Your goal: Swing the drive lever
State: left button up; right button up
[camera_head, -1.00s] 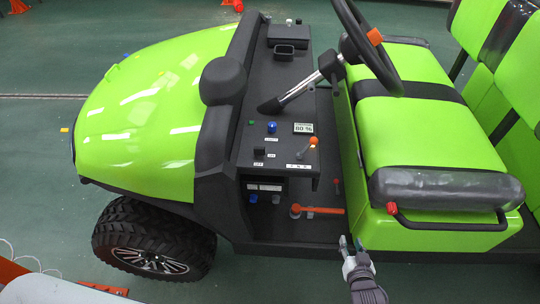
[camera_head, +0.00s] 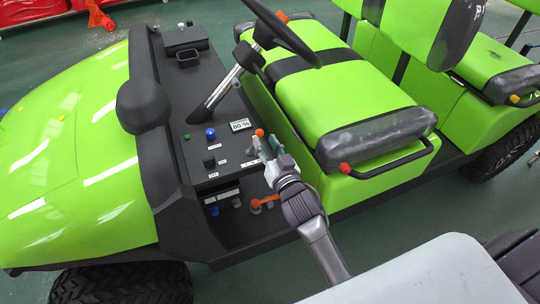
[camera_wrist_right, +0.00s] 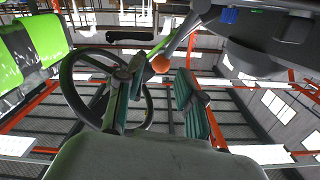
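The drive lever is a short stick with an orange ball knob (camera_head: 259,132) on the front edge of the dark dashboard panel (camera_head: 190,154). My right gripper (camera_head: 266,150) is right at the lever, its fingers partly covering the stick. In the right wrist view the orange knob (camera_wrist_right: 160,63) shows between and just beyond the two spread fingertips (camera_wrist_right: 157,85). The gripper looks open, with gaps on both sides of the knob; I cannot tell whether a finger touches the stick. My left gripper is not in view.
The steering wheel (camera_head: 285,30) and its column stand above the panel. The green seat (camera_head: 340,90) with its black bar (camera_head: 395,168) is close to the right of my arm. A blue knob (camera_head: 210,133) and a lower red-orange lever (camera_head: 264,201) are nearby.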

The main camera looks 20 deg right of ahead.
jog(key=w+b, duration=0.1)
jog(key=w, duration=0.2)
jog(key=shift+a+f, duration=0.1)
jog(key=shift+a, duration=0.05)
jog(key=shift+w, duration=0.15)
jog(key=shift+c, duration=0.6)
jog(key=c, duration=0.5)
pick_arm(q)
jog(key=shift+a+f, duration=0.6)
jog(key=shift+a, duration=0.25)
pick_arm(e)
jog(key=shift+c, duration=0.2)
